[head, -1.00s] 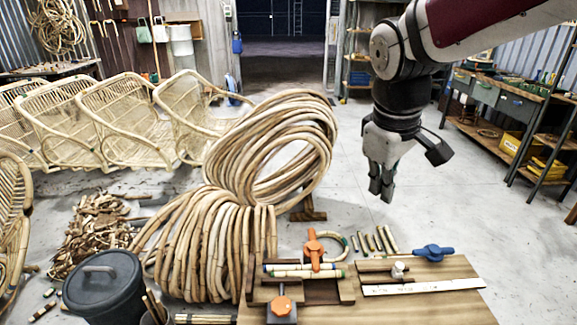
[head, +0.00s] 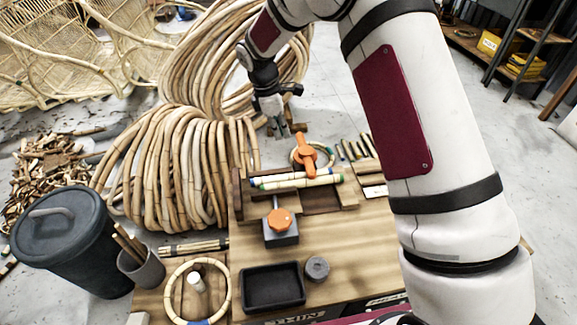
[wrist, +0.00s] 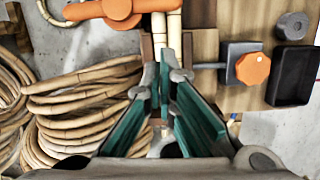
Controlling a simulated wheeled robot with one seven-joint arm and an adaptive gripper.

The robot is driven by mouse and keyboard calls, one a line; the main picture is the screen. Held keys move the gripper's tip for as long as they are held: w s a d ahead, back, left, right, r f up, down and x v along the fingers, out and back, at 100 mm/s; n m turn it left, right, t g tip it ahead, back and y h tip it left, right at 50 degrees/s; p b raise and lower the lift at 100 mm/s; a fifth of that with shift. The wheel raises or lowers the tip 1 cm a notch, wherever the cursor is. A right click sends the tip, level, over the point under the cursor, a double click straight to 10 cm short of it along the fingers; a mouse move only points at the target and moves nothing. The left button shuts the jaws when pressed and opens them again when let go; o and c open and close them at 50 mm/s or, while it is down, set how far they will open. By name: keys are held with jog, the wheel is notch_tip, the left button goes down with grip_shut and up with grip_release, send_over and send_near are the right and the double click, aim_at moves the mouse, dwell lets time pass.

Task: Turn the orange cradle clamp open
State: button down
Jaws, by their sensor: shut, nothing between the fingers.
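The orange cradle clamp (head: 305,156) is a lever on the wooden cradle (head: 349,192), with its near end reaching over the light rattan poles (head: 296,181). In the wrist view, the orange clamp (wrist: 120,8) lies at the top edge, partly cut off. My gripper (head: 281,133) is above and beside the clamp, on its far left side, apart from it as far as I can tell. In the wrist view, my gripper's fingertips (wrist: 166,62) are together and empty, below the clamp in the picture.
A grey block with an orange knob (head: 280,219) stands in front of the cradle. A black tray (head: 273,288), a grey cylinder (head: 317,268) and a rattan ring (head: 172,292) lie on the near table. Large rattan coils (head: 170,165) stand at the left.

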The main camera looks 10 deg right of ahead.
aim_at(305, 157)
jog(key=shift+n, duration=0.5)
jog(key=f, duration=0.1)
jog(key=w+a+f, duration=0.1)
jog(key=f, duration=0.1)
jog(key=f+b, duration=0.1)
jog(key=f, duration=0.1)
jog(key=shift+w+a, duration=0.25)
jog(key=shift+w, duration=0.05)
jog(key=b+x, duration=0.4)
jog(key=x, duration=0.6)
jog(key=shift+s, duration=0.15)
jog(key=shift+d+f+b, duration=0.25)
jog(key=shift+d+b, duration=0.15)
jog(key=shift+d, duration=0.8)
jog(key=shift+d+f, duration=0.1)
jog(key=shift+d, duration=0.5)
jog(key=shift+d+b, duration=0.2)
jog(key=shift+b, duration=0.1)
